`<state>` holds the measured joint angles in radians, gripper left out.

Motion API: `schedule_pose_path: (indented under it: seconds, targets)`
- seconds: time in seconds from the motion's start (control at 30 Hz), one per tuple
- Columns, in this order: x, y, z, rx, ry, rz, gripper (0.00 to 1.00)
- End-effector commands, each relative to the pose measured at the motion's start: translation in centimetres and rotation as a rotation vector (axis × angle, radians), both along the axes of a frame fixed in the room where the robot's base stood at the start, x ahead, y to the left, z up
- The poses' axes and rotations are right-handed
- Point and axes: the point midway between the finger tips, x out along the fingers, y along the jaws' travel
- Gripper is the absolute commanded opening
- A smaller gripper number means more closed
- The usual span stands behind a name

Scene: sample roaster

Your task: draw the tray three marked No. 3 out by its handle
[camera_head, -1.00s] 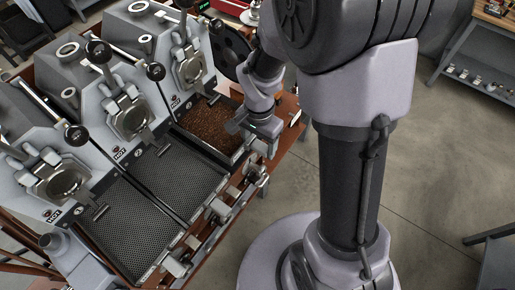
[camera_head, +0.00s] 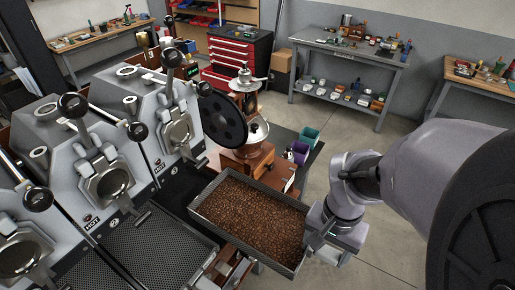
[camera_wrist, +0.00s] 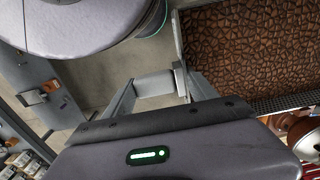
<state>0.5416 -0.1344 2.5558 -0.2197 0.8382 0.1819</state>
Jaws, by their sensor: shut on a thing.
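The bean-filled tray (camera_head: 243,246) juts out from the third roaster unit (camera_head: 178,130), level, its far end near the machine. I cannot read a No. 3 mark on the tray, and I cannot tell whether its inner end is still supported. My gripper (camera_head: 314,243) is at the tray's outer right end. In the wrist view, my gripper (camera_wrist: 160,92) is shut on the pale handle (camera_wrist: 154,84), which sticks out from the tray's end wall (camera_wrist: 179,42). Dark roasted beans fill the tray.
A mesh tray (camera_head: 140,255) sits under unit 2, left of the drawn tray. A wooden grinder (camera_head: 248,160) stands just behind the tray. A grey bench (camera_head: 350,52) stands at the back. Floor to the right is open.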

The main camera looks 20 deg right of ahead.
Motion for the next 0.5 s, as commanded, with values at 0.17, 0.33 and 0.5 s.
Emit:
schedule_pose_path:
  seconds: [0.17, 0.33, 0.5]
  targets:
    - [-0.1, -0.1, 0.1, 0.0, -0.001, 0.001, 0.01]
    - [-0.3, -0.3, 0.0, 0.0, -0.001, -0.002, 0.01]
    - [-1.7, -1.4, -0.2, 0.0, -0.003, -0.005, 0.01]
